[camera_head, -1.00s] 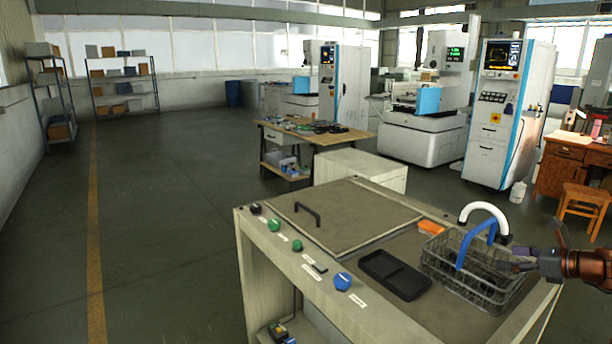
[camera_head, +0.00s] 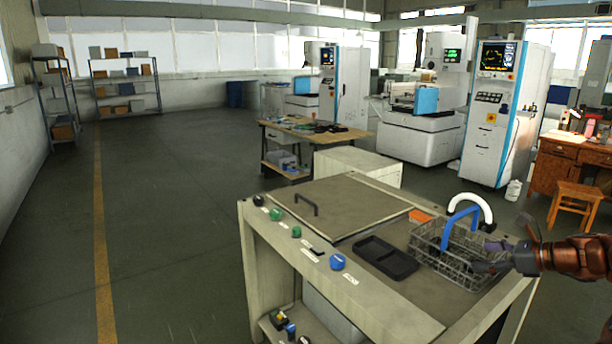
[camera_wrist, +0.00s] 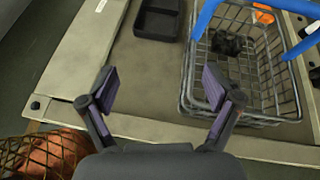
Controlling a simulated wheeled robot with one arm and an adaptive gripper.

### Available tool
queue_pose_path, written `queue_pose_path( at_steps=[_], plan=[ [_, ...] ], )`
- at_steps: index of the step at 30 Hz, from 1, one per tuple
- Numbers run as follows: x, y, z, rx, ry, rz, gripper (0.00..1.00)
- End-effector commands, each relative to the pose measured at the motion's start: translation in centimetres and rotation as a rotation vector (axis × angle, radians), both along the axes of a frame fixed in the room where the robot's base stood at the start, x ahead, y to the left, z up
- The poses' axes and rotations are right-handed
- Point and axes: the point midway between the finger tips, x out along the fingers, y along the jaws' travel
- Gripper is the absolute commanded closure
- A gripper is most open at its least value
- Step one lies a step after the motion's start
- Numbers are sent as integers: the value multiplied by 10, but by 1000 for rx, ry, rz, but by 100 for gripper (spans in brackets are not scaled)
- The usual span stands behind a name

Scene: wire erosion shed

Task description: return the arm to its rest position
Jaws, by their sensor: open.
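My gripper (camera_head: 508,257) is at the right of the head view, at the right side of the wire basket on the workbench. My gripper hides part of the basket in the head view.
A black two-part tray (camera_head: 385,257) lies left of the basket, an orange object (camera_head: 420,216) behind it. A white curved tube (camera_head: 475,200) rises there. A hatch (camera_head: 345,207) with a handle and several knobs fill the bench's left side. Open floor lies left.

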Motion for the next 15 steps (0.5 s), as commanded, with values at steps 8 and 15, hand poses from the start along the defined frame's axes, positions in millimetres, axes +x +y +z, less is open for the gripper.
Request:
queue_pose_path(
  at_steps=[8,15],
  plan=[
    [-9,92,15,-142,-15,226,11],
    [-48,197,23,-339,-51,537,11]
  ],
)
